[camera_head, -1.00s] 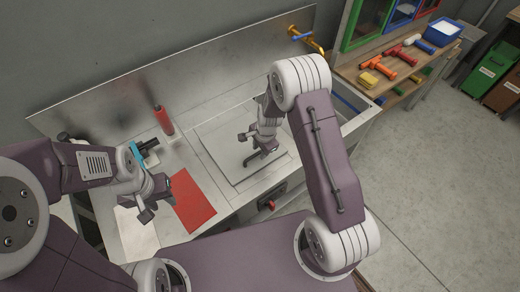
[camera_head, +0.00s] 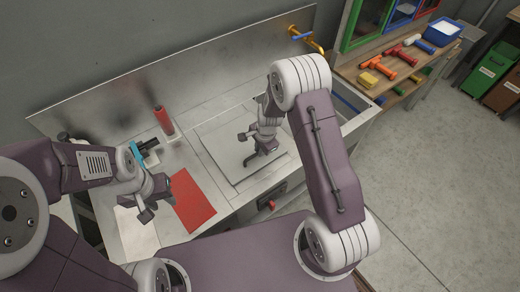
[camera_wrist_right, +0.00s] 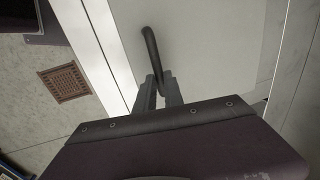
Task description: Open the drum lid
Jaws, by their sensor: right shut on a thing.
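The drum lid (camera_head: 218,143) is a flat pale grey square panel in the metal worktop. It appears flat and closed. A dark curved handle (camera_wrist_right: 150,45) stands on the lid's pale surface in the right wrist view. My right gripper (camera_wrist_right: 161,88) is shut on the lower end of this handle. In the head view my right gripper (camera_head: 252,160) is low over the lid, and the handle there is mostly hidden by it. My left gripper (camera_head: 147,212) is above the front left of the worktop, beside a red sheet; its finger opening is unclear.
A red sheet (camera_head: 191,201) lies on the worktop left of the lid. A red cylinder (camera_head: 163,121) stands behind it. A metal backsplash (camera_head: 200,70) closes the rear. A wooden bench (camera_head: 385,72) with tools stands at the right. Open floor (camera_head: 430,185) lies at the front right.

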